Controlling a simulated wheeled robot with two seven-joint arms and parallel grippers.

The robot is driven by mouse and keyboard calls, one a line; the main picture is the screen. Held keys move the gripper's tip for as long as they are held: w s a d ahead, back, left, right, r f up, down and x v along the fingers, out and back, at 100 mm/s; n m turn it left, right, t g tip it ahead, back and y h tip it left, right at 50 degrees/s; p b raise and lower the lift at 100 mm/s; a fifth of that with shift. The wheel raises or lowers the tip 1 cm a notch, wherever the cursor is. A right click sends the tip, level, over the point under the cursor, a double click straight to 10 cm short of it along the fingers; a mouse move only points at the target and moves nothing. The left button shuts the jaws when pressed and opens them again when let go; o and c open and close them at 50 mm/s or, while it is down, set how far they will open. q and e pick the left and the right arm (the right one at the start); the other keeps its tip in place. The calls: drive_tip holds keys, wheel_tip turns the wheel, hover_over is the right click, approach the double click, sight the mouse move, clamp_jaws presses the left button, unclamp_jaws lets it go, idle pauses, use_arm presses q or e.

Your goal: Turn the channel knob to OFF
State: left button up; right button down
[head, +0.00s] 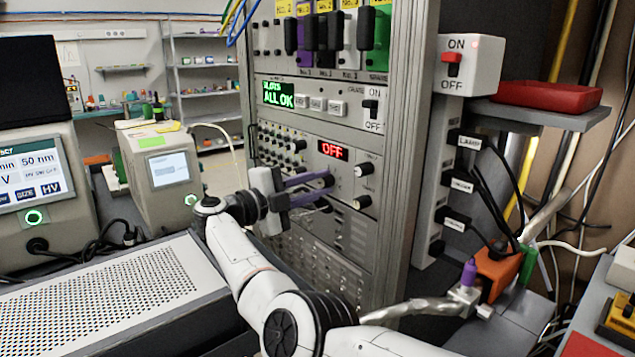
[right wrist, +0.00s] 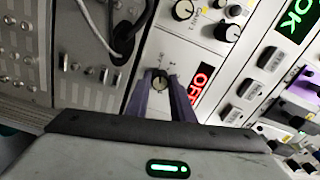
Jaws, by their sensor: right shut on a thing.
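The channel knob (right wrist: 159,81), small and dark, sits between the purple fingertips of my right gripper (right wrist: 161,77) in the right wrist view. In the head view my right gripper (head: 330,183) reaches the rack panel from the left, its fingers shut on the knob, which they mostly hide. The red display (head: 333,150) just above reads OFF; it also shows in the right wrist view (right wrist: 201,84). The knob's pointer is too small to read. My left gripper is in neither view.
Two black knobs (head: 366,169) sit right of the gripped one. A green ALL OK display (head: 278,94) and an ON/OFF switch (head: 371,108) are above. A box with a red switch (head: 452,64) and a red tray (head: 545,96) stand to the right.

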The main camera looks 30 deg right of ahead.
idle(0.5)
drive_tip(key=c, duration=1.5)
unclamp_jaws()
drive_tip(key=shift+c, duration=0.2)
drive_tip(key=shift+a, duration=0.15)
use_arm(q)
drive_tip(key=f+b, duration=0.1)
drive_tip(key=b, duration=0.1)
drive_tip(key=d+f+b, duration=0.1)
drive_tip(key=b, duration=0.1)
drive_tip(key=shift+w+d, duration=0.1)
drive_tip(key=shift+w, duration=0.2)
use_arm(e)
drive_tip(key=a, duration=1)
drive_tip(key=shift+s, duration=0.4)
